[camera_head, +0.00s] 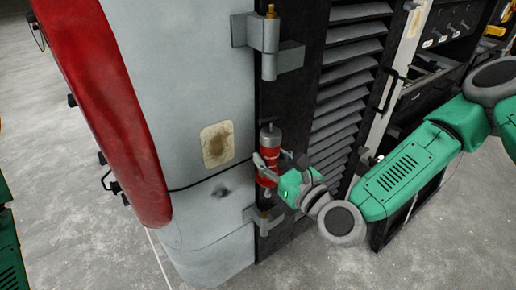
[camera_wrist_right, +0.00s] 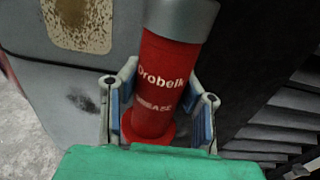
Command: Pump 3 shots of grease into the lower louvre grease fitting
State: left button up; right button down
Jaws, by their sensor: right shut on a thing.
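A red grease gun (camera_head: 270,148) with a grey top and the word GREASE on it stands roughly upright in front of the dark frame beside the louvres. My right gripper (camera_head: 272,168) is shut around its red body. In the right wrist view the grease gun (camera_wrist_right: 160,85) sits between the two fingers of the gripper (camera_wrist_right: 158,98), with a red flange low down. The lower hinge (camera_head: 264,219) with a small brass-coloured fitting is below the gun. Whether the gun's tip touches the fitting cannot be told. My left gripper is out of view.
The louvre panel (camera_head: 350,90) is right of the gun. An upper hinge (camera_head: 268,45) with a brass-coloured tip is above. A grey coach panel (camera_head: 185,80) with a rusty patch (camera_head: 217,145) and a red edge (camera_head: 100,90) is on the left. Bare floor shows below.

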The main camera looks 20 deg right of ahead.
aim_at(273, 183)
jog(key=shift+w+d+f, duration=0.1)
jog(key=shift+d+f, duration=0.05)
jog(key=shift+d, duration=0.2)
jog(key=shift+a+f, duration=0.1)
jog(key=shift+f, duration=0.05)
jog(key=shift+a+f+b, duration=0.65)
jog(key=shift+a+f, duration=0.05)
jog(key=shift+a, duration=0.3)
jog(key=shift+a+f+b, duration=0.1)
jog(key=shift+f+b, duration=0.25)
jog(key=shift+f, duration=0.3)
jog(key=shift+d+f+b, duration=0.85)
jog(key=shift+f, duration=0.2)
jog(key=shift+d+f+b, duration=0.15)
jog(key=shift+f+b, duration=0.15)
jog(key=shift+f, duration=0.1)
jog(key=shift+a, duration=0.45)
jog(key=shift+a+r, duration=0.15)
jog(key=shift+a, duration=0.25)
jog(key=shift+d+f+b, duration=0.25)
jog(key=shift+d+b, duration=0.05)
jog(key=shift+d, duration=0.75)
jog(key=shift+a+r, duration=0.1)
jog(key=shift+a, duration=0.45)
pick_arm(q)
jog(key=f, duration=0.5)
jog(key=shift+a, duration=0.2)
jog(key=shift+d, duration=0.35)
pick_arm(e)
jog(key=shift+d, duration=0.35)
